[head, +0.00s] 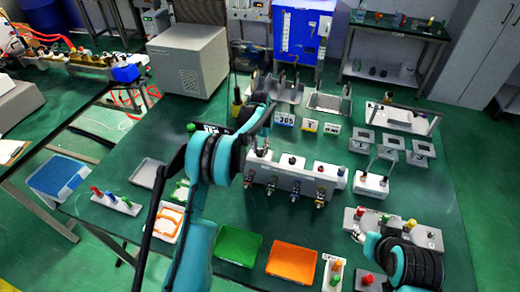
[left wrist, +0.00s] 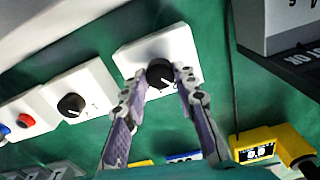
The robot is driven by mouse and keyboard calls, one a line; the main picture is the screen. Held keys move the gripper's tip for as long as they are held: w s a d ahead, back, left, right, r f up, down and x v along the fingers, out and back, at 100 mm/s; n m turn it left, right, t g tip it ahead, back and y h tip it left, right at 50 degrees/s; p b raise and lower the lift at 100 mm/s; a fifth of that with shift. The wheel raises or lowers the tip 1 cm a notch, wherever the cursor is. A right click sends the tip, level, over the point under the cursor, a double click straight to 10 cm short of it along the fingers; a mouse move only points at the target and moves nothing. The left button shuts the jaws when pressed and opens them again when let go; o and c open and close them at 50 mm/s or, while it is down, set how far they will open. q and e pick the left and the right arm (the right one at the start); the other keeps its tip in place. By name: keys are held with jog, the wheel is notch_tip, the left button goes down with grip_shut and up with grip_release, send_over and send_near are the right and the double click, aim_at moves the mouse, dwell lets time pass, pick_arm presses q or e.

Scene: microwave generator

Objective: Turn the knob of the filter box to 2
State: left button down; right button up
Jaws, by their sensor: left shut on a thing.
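In the left wrist view, a white box (left wrist: 188,48) carries a round black knob (left wrist: 160,72), with a pale mark near its lower edge. My left gripper (left wrist: 160,79) has one finger on each side of the knob and is shut on it. I cannot read any number around the knob. In the head view, my left gripper (head: 262,148) is at the left end of a long white unit (head: 295,182), and the arm hides much of the knob there. My right gripper (head: 368,240) is at the lower right; its fingers are too small to judge.
A second white box (left wrist: 52,92) with a black knob stands left of the gripped one. A yellow device (left wrist: 270,143) lies at the lower right of the wrist view. Green (head: 237,246) and orange (head: 291,262) trays lie at the table's front.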

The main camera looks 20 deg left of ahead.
aim_at(260, 152)
pick_arm(q)
jog(key=shift+m, duration=1.5)
jog(key=c, duration=1.2)
grip_release()
notch_tip(260, 152, up, 12)
